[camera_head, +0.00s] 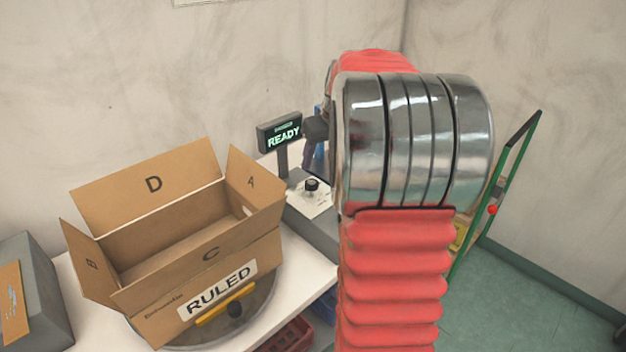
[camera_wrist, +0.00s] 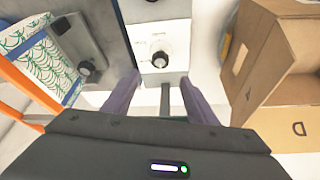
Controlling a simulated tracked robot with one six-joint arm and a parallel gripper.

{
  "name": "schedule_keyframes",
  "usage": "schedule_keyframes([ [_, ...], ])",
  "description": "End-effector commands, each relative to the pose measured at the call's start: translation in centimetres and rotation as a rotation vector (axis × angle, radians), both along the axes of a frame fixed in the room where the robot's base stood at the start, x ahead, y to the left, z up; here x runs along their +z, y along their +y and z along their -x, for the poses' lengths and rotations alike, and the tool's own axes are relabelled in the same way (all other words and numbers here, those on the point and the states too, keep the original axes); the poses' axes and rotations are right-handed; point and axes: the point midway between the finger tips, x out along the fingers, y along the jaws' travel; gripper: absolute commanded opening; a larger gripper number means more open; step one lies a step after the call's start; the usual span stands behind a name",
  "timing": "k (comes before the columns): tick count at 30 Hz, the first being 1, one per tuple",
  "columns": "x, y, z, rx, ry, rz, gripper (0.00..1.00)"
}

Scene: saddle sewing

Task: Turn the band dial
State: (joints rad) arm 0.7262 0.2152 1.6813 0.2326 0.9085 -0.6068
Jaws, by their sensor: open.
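A black round dial (camera_head: 311,184) stands on a white panel (camera_head: 318,201) beside the open carton. The wrist view shows a black dial with a pale pointer face (camera_wrist: 160,60) on a white panel (camera_wrist: 172,38). A second dark knob (camera_wrist: 86,68) sits on a grey box at the left there; I cannot read which is labelled band. My gripper (camera_wrist: 160,98) is open, its two purple fingers spread either side of and short of the middle dial, touching neither knob. In the head view my arm hides most of the gripper.
A small display reading READY (camera_head: 280,132) stands on a post behind the panel. An open cardboard carton marked RULED (camera_head: 215,290) sits on a round turntable to the left. A green-framed panel (camera_head: 500,190) stands at right. A grey box (camera_head: 35,290) is far left.

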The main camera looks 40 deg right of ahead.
Motion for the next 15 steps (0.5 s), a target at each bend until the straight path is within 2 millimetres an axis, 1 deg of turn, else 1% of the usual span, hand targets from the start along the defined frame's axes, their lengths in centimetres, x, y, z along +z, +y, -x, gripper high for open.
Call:
schedule_keyframes([
  [1, -0.9, 0.0, -0.3, 0.001, 0.002, -0.002, 0.52],
  [15, -7.5, -0.7, -2.9, -0.001, 0.003, -0.002, 0.52],
])
